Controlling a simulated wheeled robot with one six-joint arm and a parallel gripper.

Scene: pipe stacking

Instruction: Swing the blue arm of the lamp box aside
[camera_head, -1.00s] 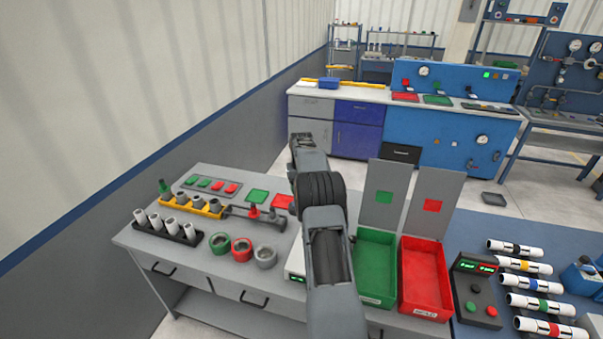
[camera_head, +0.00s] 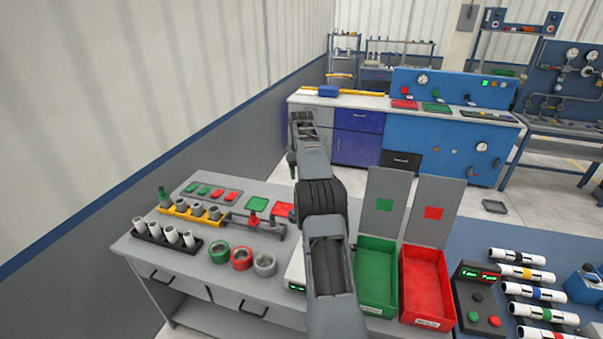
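No lamp box with a blue arm can be made out with certainty in the head view. A dark box (camera_head: 478,297) with lit green and red displays and green and red buttons stands at the lower right; no blue arm shows on it. A blue object (camera_head: 583,284) is partly cut off at the right edge. My gripper (camera_head: 302,122) is at the far end of my raised arm, in front of the grey and blue cabinets. It touches nothing that I can see. Its fingers are too small and foreshortened to tell whether they are open.
A green bin (camera_head: 376,280) and a red bin (camera_head: 427,285) stand right of my arm. The grey bench (camera_head: 208,268) holds rings, short pipes and coloured pads. Several white pipes (camera_head: 518,256) lie at right. A blue panel bench (camera_head: 452,125) stands behind; grey floor lies between.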

